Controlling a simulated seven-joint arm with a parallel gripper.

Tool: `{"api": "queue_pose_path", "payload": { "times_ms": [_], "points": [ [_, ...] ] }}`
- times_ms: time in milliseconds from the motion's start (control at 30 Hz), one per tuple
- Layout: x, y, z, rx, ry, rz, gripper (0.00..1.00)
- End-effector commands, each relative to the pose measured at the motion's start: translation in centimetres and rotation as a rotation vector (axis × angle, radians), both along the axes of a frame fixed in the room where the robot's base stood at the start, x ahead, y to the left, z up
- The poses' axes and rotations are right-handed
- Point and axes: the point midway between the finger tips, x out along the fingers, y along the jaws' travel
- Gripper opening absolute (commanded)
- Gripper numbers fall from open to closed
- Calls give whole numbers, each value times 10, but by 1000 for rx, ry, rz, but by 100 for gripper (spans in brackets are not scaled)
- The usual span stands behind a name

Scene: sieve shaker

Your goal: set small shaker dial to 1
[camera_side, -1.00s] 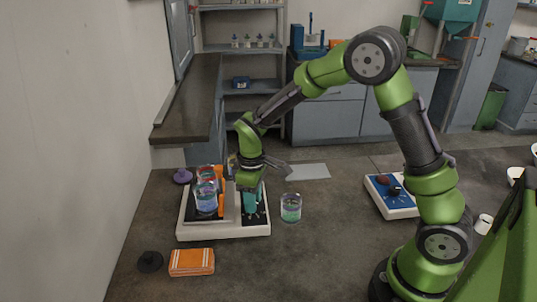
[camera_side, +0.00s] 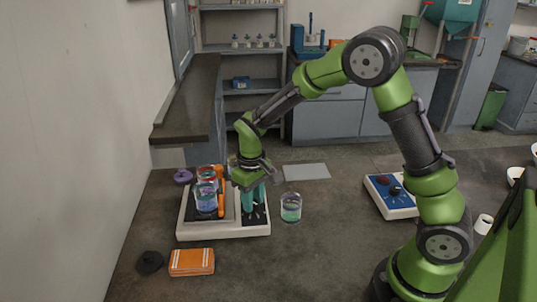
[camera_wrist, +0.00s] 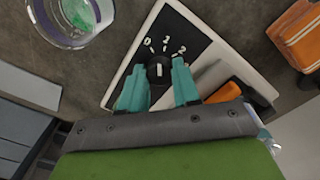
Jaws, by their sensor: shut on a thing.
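The small shaker (camera_side: 222,231) is a white base with a grey platform on the table's left side. Its black dial panel (camera_wrist: 185,30) shows in the wrist view, with a 0 and further numerals above the dial. The round black dial (camera_wrist: 160,71) has a white pointer line that stands nearly straight up in that view, roughly toward the middle mark. My gripper (camera_wrist: 166,70) has its teal fingers on both sides of the dial, shut on it. In the side view my gripper (camera_side: 254,207) is down at the panel, and the fingers hide most of the dial.
Beakers (camera_side: 206,195) and an orange part (camera_side: 221,204) stand on the platform. A beaker of green liquid (camera_side: 291,208) stands close right of the shaker. An orange pack (camera_side: 191,262) lies in front.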

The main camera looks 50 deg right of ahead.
Motion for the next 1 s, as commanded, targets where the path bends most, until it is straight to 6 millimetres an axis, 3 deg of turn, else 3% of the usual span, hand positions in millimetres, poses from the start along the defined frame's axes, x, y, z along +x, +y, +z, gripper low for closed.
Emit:
{"api": "queue_pose_path", "payload": {
  "times_ms": [400, 1000],
  "points": [
    [0, 0, 1, 1, -1, -246, 1],
    [0, 0, 1, 1, -1, -301, 1]
  ]
}}
